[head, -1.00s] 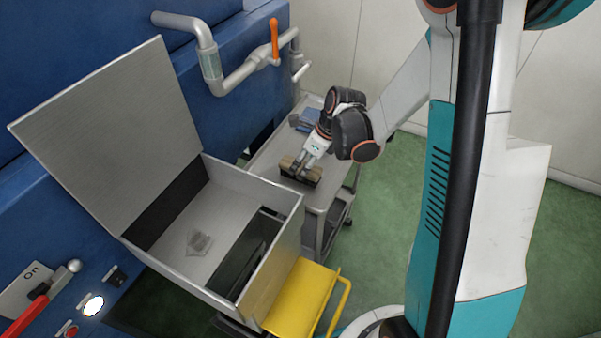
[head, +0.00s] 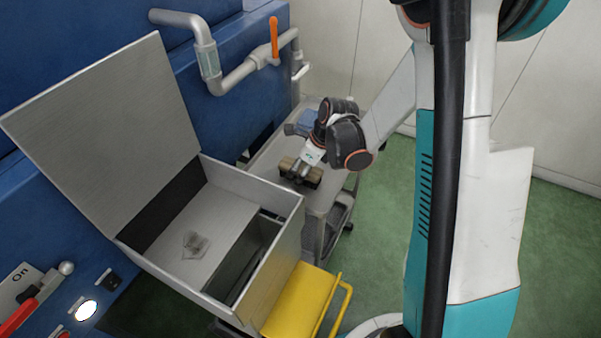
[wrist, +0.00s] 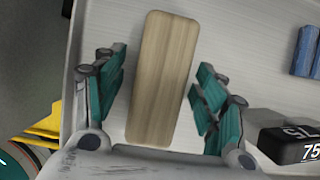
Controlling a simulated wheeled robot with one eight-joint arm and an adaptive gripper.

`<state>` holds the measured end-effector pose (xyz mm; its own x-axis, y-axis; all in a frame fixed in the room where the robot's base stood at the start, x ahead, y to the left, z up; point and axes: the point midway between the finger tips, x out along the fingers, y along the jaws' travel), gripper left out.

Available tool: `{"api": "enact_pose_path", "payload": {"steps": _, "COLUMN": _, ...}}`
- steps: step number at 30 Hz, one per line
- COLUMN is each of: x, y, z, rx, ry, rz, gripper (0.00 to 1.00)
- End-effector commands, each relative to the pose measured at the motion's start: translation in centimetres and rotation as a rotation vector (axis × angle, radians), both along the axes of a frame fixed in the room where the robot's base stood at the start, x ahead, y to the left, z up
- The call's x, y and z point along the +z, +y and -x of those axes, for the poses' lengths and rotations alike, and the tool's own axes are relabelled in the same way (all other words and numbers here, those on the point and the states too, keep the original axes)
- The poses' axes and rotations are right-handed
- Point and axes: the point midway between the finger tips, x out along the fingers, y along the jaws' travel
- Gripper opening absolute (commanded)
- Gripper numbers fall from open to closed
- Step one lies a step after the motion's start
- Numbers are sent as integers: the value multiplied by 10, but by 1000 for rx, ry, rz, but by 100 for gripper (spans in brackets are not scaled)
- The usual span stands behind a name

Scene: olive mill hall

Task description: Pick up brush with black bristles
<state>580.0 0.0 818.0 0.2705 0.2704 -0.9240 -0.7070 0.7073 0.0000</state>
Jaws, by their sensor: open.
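A brush with a light wooden back (wrist: 162,75) lies on the grey cart top (wrist: 225,55), its wood facing up in the wrist view. In the head view the same brush (head: 301,173) shows a wooden back with a dark underside. My gripper (wrist: 160,95) is open, with one teal-padded finger on each side of the brush and visible gaps between the pads and the wood. In the head view my gripper (head: 307,164) is right over the brush, pointing down. The bristles are hidden in the wrist view.
Blue objects (wrist: 306,50) and a black block marked 75 (wrist: 288,142) lie on the cart to the right. An open grey metal box (head: 208,231) with a raised lid stands left of the cart. A yellow piece with a handle (head: 300,302) is below it.

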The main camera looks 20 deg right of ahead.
Motion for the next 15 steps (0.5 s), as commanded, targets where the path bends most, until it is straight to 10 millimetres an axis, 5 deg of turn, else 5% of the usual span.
{"api": "enact_pose_path", "payload": {"steps": 12, "x": -2, "y": 0, "z": 0, "rx": 0, "ry": 0, "rz": 0, "gripper": 65}}
{"api": "enact_pose_path", "payload": {"steps": 15, "x": -2, "y": 0, "z": 0, "rx": 0, "ry": 0, "rz": 0, "gripper": 42}}
